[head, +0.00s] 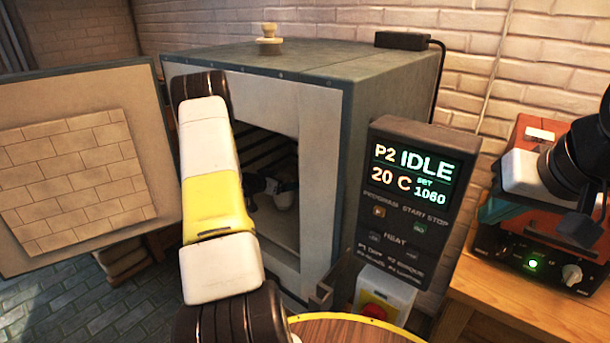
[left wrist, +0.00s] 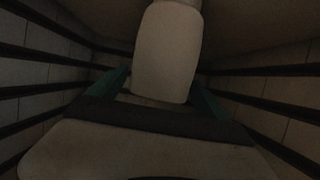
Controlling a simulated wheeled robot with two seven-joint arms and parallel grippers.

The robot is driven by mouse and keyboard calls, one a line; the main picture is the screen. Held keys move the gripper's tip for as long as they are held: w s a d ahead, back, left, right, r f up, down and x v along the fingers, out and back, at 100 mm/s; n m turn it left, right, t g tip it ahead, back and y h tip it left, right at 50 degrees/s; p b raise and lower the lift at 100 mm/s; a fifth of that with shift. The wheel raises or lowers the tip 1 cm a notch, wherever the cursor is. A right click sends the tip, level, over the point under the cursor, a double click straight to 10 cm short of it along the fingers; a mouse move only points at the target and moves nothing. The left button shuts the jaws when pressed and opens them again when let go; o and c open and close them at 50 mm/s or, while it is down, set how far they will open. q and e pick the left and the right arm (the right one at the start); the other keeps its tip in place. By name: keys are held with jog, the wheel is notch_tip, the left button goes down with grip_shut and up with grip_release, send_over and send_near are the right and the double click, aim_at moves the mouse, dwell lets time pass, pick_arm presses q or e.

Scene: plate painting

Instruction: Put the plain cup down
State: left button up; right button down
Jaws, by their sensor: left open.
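The plain cup (left wrist: 165,50) is pale and unmarked on the side I see. In the left wrist view it stands between the two teal fingers of my left gripper (left wrist: 161,82), which is open around it. In the head view a small pale shape, likely the cup (head: 284,196), shows inside the kiln, beside the dark end of my left gripper (head: 260,186). What lies under the cup is hidden. My right arm shows at the right edge of the head view, but I cannot make out its gripper.
The grey kiln (head: 400,68) stands open, its door (head: 78,165) swung left. Dark ridged walls flank the gripper closely. The control panel (head: 415,185) reads IDLE, 20 C. A wooden bench (head: 490,310) at right carries equipment. A round wooden surface (head: 350,331) is at the bottom.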

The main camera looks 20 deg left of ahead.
pick_arm(q)
jog(key=v, duration=0.9)
jog(key=shift+s, duration=0.3)
jog(key=shift+a+r, duration=0.1)
